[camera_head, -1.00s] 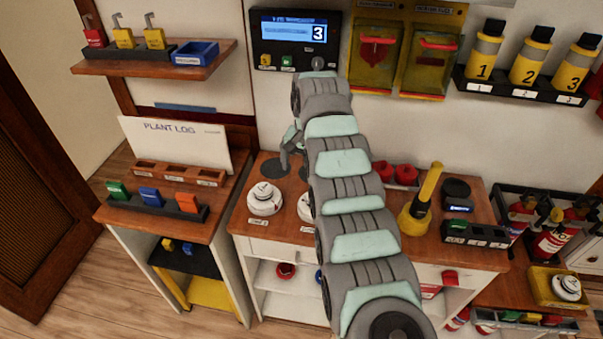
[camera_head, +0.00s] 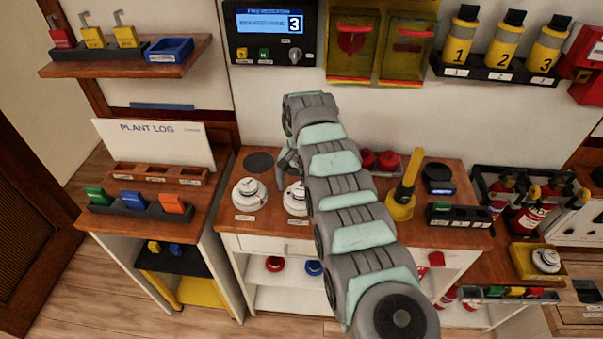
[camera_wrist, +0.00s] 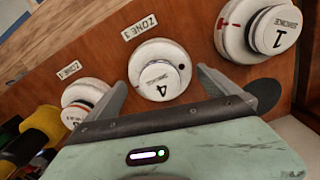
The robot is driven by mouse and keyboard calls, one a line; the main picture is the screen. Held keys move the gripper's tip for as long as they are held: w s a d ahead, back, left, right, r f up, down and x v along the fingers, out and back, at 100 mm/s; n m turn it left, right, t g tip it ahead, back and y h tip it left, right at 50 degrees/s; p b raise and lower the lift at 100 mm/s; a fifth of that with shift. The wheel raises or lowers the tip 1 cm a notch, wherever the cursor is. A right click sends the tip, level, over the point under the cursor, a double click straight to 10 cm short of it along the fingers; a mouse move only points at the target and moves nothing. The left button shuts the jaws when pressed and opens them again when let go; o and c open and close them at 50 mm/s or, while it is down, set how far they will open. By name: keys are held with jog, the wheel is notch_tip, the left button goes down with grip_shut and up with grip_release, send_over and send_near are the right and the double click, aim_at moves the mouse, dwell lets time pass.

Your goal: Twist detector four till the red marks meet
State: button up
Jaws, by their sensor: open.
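Detector four (camera_wrist: 160,80) is a white round unit marked "4" on a round white base on the wooden counter. It also shows in the head view (camera_head: 295,199), partly behind my arm. My gripper (camera_wrist: 161,77) is open, with one finger at each side of detector four in the wrist view; I cannot tell whether they touch it. In the head view my gripper (camera_head: 286,158) is partly hidden by the arm. I cannot make out red marks on detector four.
Detector one (camera_wrist: 272,30), with red marks on its base, sits close by at right in the wrist view. Another detector (camera_wrist: 84,98) sits at left. A yellow-handled tool (camera_head: 403,195) stands on the counter right of my arm.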

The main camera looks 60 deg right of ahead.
jog(key=shift+f, duration=0.6)
jog(key=shift+c, duration=0.3)
jog(key=c, duration=1.2)
jog(key=shift+m+p, duration=0.8)
jog(key=shift+p, duration=0.1)
jog(key=shift+r+m+p, duration=0.1)
jog(key=shift+m+p, duration=0.25)
jog(key=shift+m, duration=0.15)
jog(key=shift+w+a+m, duration=0.1)
jog(key=shift+m, duration=0.5)
jog(key=shift+m+b, duration=0.35)
jog(key=shift+m, duration=1.05)
